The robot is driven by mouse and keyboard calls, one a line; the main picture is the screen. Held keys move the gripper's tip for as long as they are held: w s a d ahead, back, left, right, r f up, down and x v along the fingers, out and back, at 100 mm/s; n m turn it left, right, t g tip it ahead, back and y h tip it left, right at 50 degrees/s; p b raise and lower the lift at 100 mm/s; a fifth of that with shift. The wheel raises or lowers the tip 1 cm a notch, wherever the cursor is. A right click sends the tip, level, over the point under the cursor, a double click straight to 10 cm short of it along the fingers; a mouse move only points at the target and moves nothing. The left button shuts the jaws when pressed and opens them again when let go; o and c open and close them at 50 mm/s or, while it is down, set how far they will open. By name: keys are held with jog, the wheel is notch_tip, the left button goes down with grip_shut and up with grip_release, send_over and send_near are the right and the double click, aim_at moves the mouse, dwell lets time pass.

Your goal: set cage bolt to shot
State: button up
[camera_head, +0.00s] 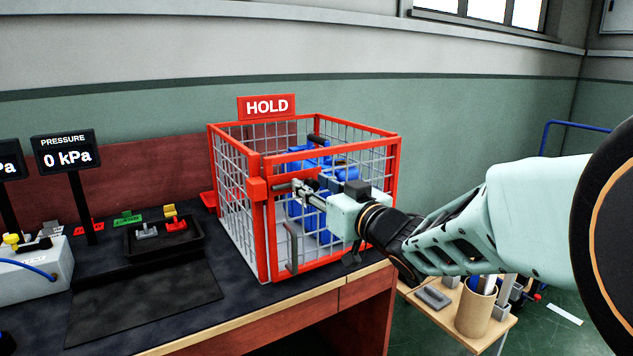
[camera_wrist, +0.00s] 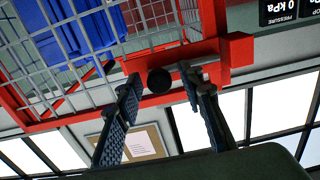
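The cage (camera_head: 264,230) has a red frame and grey wire mesh and stands on the bench. Its bolt is a grey rod (camera_head: 283,187) by the red block on the near upright, partly hidden by my fingers. The bolt's round black knob (camera_wrist: 159,81) shows in the wrist view. My gripper (camera_head: 299,186) is at the cage front, its fingers reaching toward the bolt. In the wrist view my gripper (camera_wrist: 160,75) is open, with one finger on each side of the knob and visible gaps. I cannot tell how far the bolt is slid.
A red HOLD sign (camera_head: 267,106) tops the cage. Blue parts (camera_head: 312,160) sit inside. A grey door handle (camera_head: 291,248) stands below the bolt. A black tray (camera_head: 165,239) with levers and a pressure display (camera_head: 66,152) reading 0 kPa are left. A small side table (camera_head: 455,310) stands right.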

jog(key=shift+w+a, duration=0.15)
jog(key=shift+w, duration=0.05)
grip_shut()
dwell(0.3)
